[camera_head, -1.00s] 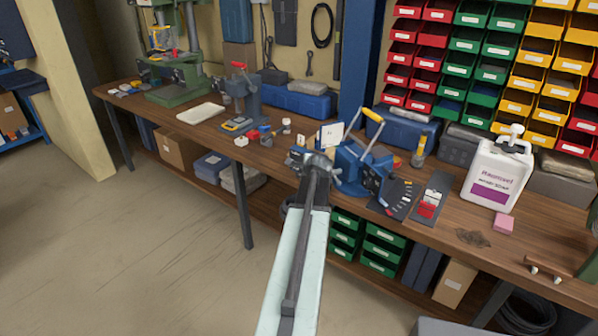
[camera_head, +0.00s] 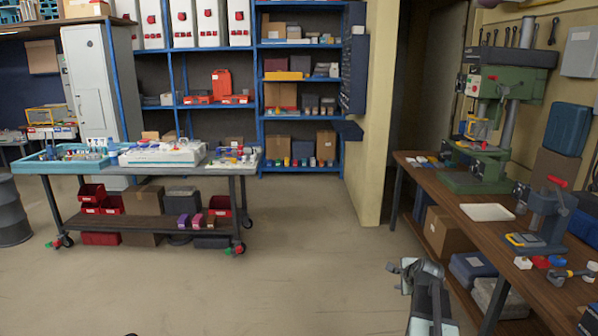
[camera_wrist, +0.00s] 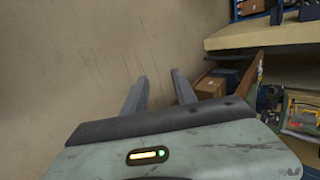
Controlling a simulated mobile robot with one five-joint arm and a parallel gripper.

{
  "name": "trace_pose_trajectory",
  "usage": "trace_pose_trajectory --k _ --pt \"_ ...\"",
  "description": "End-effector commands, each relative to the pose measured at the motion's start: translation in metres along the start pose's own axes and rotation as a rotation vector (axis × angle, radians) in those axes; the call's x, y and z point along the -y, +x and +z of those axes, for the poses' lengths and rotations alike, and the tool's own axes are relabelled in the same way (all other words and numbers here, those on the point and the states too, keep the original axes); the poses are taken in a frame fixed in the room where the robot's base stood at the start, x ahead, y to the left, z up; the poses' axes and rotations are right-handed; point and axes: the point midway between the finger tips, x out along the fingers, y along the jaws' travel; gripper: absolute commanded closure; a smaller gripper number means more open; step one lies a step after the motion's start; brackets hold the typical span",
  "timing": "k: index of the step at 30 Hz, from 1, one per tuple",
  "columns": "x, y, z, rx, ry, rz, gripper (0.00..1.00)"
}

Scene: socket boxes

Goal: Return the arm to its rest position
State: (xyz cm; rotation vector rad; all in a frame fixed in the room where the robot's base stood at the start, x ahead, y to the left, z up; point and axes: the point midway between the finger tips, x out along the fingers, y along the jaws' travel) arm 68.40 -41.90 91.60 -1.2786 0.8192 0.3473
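My gripper (camera_head: 418,270) is at the lower right of the head view, at the end of my arm, over the floor to the left of the wooden workbench (camera_head: 470,222). In the wrist view the two fingers of my gripper (camera_wrist: 160,88) stand apart with bare floor between them. Nothing is held. My arm still reaches out into view; most of it is below the picture's edge.
A wheeled cart (camera_head: 140,168) stands at the left with a blue tray (camera_head: 50,165) on top. Blue shelving (camera_head: 300,172) and a pale wall end (camera_head: 370,130) stand behind. A green drill press (camera_head: 480,180) stands on the workbench. The floor (camera_head: 310,260) between cart and bench is clear.

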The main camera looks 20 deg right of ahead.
Motion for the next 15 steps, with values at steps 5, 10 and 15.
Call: trace_pose_trajectory --k 5,10,15 --pt "-0.023 0.004 0.163 0.151 -0.298 0.099 0.67" --pt "-0.074 -0.017 0.294 0.288 -0.648 0.203 0.67" --pt "-0.139 -0.055 0.379 0.414 -1.040 0.309 0.67"
